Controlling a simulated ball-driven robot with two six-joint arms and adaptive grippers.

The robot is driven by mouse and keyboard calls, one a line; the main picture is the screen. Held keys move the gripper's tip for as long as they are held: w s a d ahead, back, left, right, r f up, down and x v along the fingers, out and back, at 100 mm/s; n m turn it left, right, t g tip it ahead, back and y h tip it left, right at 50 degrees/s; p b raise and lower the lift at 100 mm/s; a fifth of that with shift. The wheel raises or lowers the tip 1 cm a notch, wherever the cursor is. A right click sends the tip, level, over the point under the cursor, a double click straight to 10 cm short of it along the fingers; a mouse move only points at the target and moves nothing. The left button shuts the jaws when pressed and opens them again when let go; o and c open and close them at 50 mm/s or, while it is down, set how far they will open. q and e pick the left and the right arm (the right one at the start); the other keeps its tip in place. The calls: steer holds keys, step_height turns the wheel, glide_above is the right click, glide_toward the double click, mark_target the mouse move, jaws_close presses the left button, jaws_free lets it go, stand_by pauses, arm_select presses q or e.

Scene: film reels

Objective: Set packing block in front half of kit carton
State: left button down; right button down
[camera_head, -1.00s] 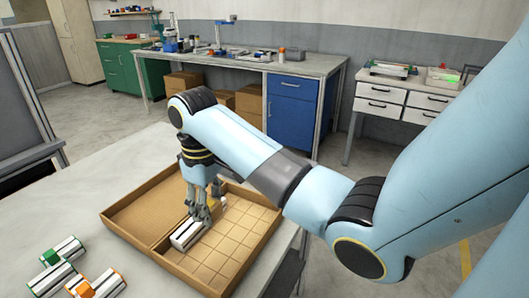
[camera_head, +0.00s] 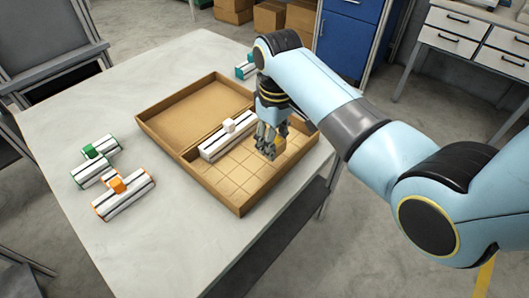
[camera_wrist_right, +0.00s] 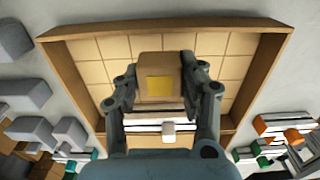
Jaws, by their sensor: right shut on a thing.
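The kit carton (camera_head: 240,204) is an open brown carton on the table, with a plain half at the back left and a gridded half at the front right. A tan packing block with a yellow patch (camera_head: 281,144) is at the far right of the gridded half, partly hidden by my right gripper (camera_head: 268,148). In the wrist view the packing block (camera_wrist_right: 159,76) sits between the fingers of my right gripper (camera_wrist_right: 163,92), which is shut on it. I cannot tell whether the block touches the carton floor. My left gripper is not in view.
A white striped piece with a white knob (camera_head: 226,142) lies in the carton beside the divider. A green-knobbed piece (camera_head: 92,165) and an orange-knobbed piece (camera_head: 123,193) lie left of the carton. A teal piece (camera_head: 245,68) lies behind it. The front table is clear.

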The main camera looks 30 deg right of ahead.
mark_target(265, 161)
steer(key=shift+w+a+f, duration=0.35)
steer(key=shift+w+f, duration=0.1)
steer(key=shift+w, duration=0.15)
steer(key=shift+w+a+f, duration=0.3)
steer(key=shift+w+f, duration=0.1)
steer(key=shift+w, duration=0.2)
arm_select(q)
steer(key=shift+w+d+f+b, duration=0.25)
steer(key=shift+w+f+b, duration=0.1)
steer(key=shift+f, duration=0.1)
arm_select(e)
steer(key=shift+f, duration=1.9)
steer(key=shift+f, duration=0.15)
steer(key=c, duration=0.8)
jaws_free()
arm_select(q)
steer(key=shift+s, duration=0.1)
arm_select(e)
steer(key=shift+o, duration=0.2)
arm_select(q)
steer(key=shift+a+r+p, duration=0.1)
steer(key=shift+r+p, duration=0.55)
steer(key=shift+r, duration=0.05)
arm_select(e)
step_height(265, 161, up, 12)
